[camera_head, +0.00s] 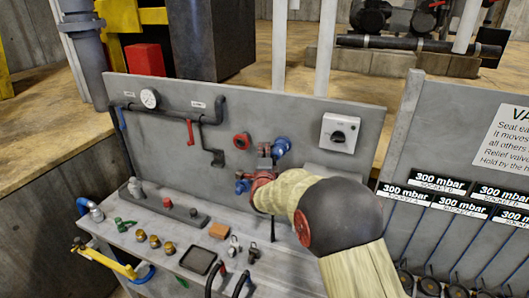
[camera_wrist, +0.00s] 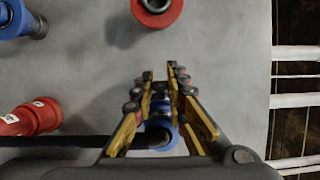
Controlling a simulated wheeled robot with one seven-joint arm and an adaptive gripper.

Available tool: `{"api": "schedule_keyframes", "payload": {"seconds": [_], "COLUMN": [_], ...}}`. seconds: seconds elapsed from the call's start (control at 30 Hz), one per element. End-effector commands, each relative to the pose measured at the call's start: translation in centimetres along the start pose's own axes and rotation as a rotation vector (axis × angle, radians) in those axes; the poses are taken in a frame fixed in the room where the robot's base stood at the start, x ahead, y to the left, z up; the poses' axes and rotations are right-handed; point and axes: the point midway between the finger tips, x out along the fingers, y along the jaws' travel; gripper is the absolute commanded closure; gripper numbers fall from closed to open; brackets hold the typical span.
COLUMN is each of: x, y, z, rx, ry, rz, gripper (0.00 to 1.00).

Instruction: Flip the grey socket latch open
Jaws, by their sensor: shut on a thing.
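My gripper (camera_wrist: 160,73) shows in the wrist view, with gold-padded fingers reaching along the grey panel. The fingers are close together at the tips and shut on a blue fitting (camera_wrist: 161,124) that sits between them. A dark round part shows at the fitting's near end. In the head view, my arm covers most of the gripper, which is at the panel beside a blue socket (camera_head: 281,146). I cannot make out the grey latch clearly; the fingers hide part of the area around the fitting.
A red round socket (camera_wrist: 157,8), another blue fitting (camera_wrist: 18,20) and a red connector (camera_wrist: 32,118) are near my gripper. A black hose (camera_wrist: 70,141) runs in from the left. A switch box (camera_head: 340,132) is on the panel. Loose fittings (camera_head: 154,241) crowd the bench below.

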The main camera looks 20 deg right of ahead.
Motion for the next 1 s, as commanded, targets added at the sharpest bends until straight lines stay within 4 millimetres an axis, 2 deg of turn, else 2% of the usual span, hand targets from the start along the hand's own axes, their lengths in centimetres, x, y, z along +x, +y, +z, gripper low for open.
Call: {"api": "schedule_keyframes", "payload": {"seconds": [0.27, 1.0], "x": [0.4, 2.9], "y": [0.4, 0.4], "z": [0.7, 1.4], "rx": [0.001, -0.002], "ry": [0.133, 0.716], "rz": [0.004, 0.004], "gripper": [1.00, 1.00]}}
